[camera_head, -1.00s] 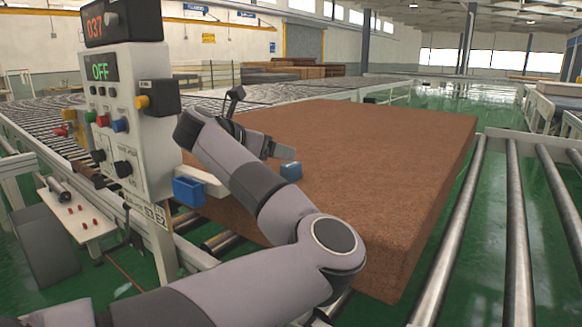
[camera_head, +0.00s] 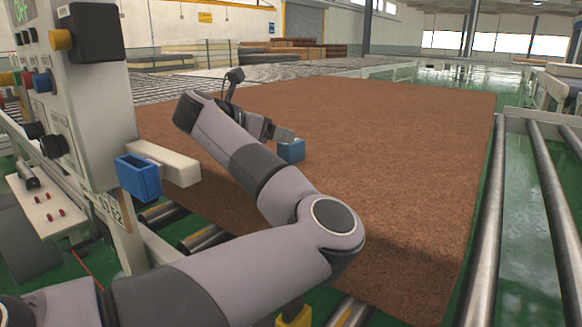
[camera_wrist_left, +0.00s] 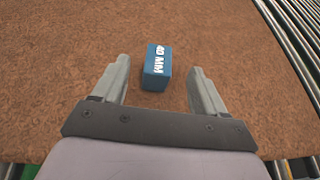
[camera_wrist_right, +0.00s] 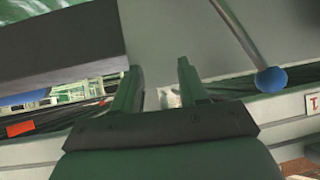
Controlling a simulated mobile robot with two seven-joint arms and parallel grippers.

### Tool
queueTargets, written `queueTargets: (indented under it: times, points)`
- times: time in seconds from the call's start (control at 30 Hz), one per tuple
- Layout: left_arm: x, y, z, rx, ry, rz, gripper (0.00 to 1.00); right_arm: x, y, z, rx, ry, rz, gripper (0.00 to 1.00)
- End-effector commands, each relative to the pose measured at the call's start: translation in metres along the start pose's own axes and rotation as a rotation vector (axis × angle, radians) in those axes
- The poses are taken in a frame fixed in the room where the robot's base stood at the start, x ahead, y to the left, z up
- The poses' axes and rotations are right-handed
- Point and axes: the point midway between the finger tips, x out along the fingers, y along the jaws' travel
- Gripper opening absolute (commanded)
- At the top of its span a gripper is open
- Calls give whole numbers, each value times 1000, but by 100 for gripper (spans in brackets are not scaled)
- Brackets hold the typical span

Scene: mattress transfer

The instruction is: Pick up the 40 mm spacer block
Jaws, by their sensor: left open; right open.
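The blue 40 mm spacer block (camera_head: 291,150) lies on the brown mattress (camera_head: 390,150). In the left wrist view the block (camera_wrist_left: 157,67) shows white "40 MM" lettering on top. My left gripper (camera_wrist_left: 160,75) is open, with one finger on each side of the block's near end and a gap to each. In the head view the left gripper (camera_head: 288,137) is close to the block and partly covers it. My right gripper (camera_wrist_right: 155,75) is open with nothing between its fingers; it does not show in the head view.
A control panel (camera_head: 88,110) with buttons and knobs stands at the left, with a blue bin (camera_head: 138,178) on its side. Steel rollers (camera_head: 495,220) run along the mattress's right edge. In the right wrist view a rod with a blue ball (camera_wrist_right: 271,80) is near. The mattress top is otherwise clear.

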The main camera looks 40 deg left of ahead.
Motion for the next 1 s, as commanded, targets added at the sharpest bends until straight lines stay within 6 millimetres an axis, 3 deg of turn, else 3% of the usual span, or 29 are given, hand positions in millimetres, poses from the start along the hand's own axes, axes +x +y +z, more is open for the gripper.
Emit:
queueTargets:
  times: [0.03,0.2,0.53,0.8,1.0]
  points:
    - [5,0,-13,1,-3,0,72,8,0,10,1,-1,-2,43]
    - [10,0,-20,1,-2,0,72,11,2,13,-4,0,-4,43]
    - [38,0,-17,1,-1,-2,72,5,2,6,-6,-1,-4,43]
    - [72,2,-15,1,-1,-1,72,1,2,0,-4,1,-3,43]
    - [80,2,-16,1,-1,0,72,1,1,-1,1,3,-3,43]
